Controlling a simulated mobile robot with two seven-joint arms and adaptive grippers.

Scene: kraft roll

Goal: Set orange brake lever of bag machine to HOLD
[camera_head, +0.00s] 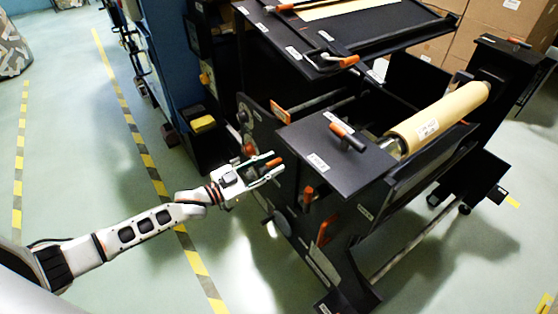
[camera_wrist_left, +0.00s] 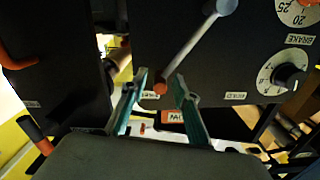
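The brake lever (camera_wrist_left: 190,46) is a grey rod with an orange tip, on the dark side panel of the bag machine (camera_head: 330,160). In the left wrist view it slants from a grey pivot at upper right down to its tip, which lies between my fingertips. A HOLD label (camera_wrist_left: 236,96) sits right of the tip; another label is partly behind the left finger. My left gripper (camera_head: 277,166) is open around the orange tip, and its fingers also show in the left wrist view (camera_wrist_left: 160,76). Contact cannot be told. My right gripper is not in view.
A dial with a black knob (camera_wrist_left: 289,77) and a BRAKE label (camera_wrist_left: 300,40) are right of the lever. Other orange handles (camera_head: 308,194) stick out nearby. A kraft roll (camera_head: 437,118) lies on the machine.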

